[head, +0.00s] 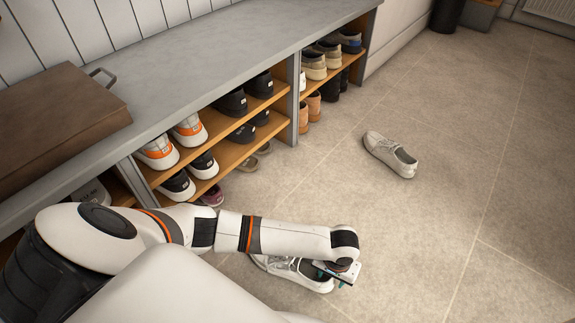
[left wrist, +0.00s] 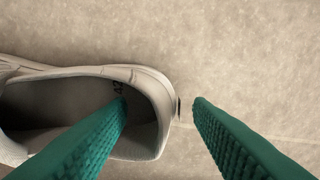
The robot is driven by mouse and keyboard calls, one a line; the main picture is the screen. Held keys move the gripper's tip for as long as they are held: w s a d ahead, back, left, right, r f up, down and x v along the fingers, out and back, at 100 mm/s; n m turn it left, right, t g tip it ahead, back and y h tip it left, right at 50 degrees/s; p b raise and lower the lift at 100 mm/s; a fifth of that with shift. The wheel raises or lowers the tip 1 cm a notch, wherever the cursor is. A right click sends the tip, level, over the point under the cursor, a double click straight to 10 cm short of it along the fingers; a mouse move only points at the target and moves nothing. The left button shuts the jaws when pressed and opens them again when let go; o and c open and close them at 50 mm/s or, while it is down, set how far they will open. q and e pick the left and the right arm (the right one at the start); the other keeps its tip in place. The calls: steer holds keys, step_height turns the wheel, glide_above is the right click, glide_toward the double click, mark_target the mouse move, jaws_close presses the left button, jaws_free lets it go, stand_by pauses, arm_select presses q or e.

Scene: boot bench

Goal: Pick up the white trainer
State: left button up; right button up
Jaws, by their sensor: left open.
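A white trainer (head: 283,266) lies upright on the floor below my left gripper (head: 331,278), partly hidden by my arm. In the left wrist view the trainer (left wrist: 95,73) shows its open collar and heel, with a size mark inside. My left gripper (left wrist: 160,102) is open, with its two green fingers astride the heel wall. The left finger is over the shoe's opening and the right finger is outside, behind the heel. Whether the fingertips touch the shoe I cannot tell. A second pale trainer (head: 390,154) lies alone farther out on the floor. My right gripper is not in view.
A grey-topped boot bench (head: 215,62) with wooden shelves holds several pairs of shoes along the left. A brown case (head: 55,125) sits on top of it. A dark bin (head: 447,15) stands at the back. The tiled floor (head: 480,130) on the right is clear.

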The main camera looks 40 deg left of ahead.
arm_select(q)
jaws_close()
steer(key=shift+r, duration=0.2)
